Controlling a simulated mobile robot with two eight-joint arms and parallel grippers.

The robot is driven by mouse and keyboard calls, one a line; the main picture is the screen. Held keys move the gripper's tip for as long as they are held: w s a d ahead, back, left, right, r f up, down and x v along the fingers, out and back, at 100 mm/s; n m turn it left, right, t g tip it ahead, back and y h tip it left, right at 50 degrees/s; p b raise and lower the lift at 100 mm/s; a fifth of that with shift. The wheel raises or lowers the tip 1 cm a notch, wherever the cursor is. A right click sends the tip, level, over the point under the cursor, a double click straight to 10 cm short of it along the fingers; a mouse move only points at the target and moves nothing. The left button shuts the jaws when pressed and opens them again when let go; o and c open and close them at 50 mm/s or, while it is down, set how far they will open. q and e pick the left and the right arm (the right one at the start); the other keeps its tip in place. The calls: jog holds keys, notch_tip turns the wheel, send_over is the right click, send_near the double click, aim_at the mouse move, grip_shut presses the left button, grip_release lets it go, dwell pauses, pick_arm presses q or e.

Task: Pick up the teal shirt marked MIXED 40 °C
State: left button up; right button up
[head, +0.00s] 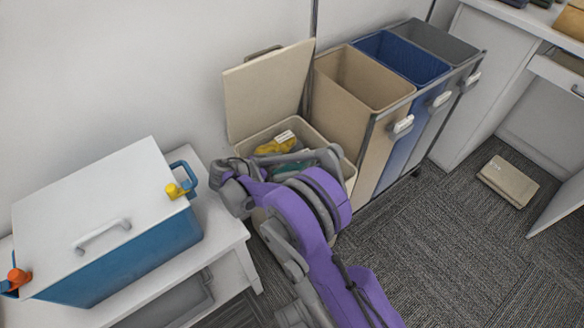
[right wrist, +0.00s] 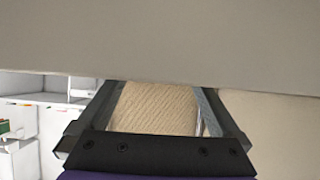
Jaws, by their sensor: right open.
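A teal cloth (head: 291,171) lies inside the open beige lidded hamper (head: 349,172), mostly hidden by my right arm. No marking on it can be read. A yellow cloth (head: 275,146) with a white tag (head: 284,137) lies in the same hamper, behind the teal one. My right gripper (head: 232,170) is by the hamper's left side, partly hidden by its own wrist. In the right wrist view my right gripper (right wrist: 157,94) is open, with a beige woven surface (right wrist: 155,112) beyond its jaws and no cloth between them. My left gripper is out of view.
The hamper's raised lid (head: 268,90) leans at the wall. Beige (head: 340,110), blue (head: 415,60) and grey bins stand in a rack to the right. A blue box with a white lid (head: 95,205) sits on a white bench at left. A folded beige item (head: 508,181) lies on the carpet.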

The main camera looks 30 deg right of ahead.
aim_at(290, 163)
jog(key=b+x, duration=0.1)
jog(key=x, duration=0.3)
jog(key=shift+w+d+f, duration=0.1)
jog(key=shift+w+d, duration=0.05)
jog(key=shift+d, duration=0.15)
jog(key=c, duration=1.4)
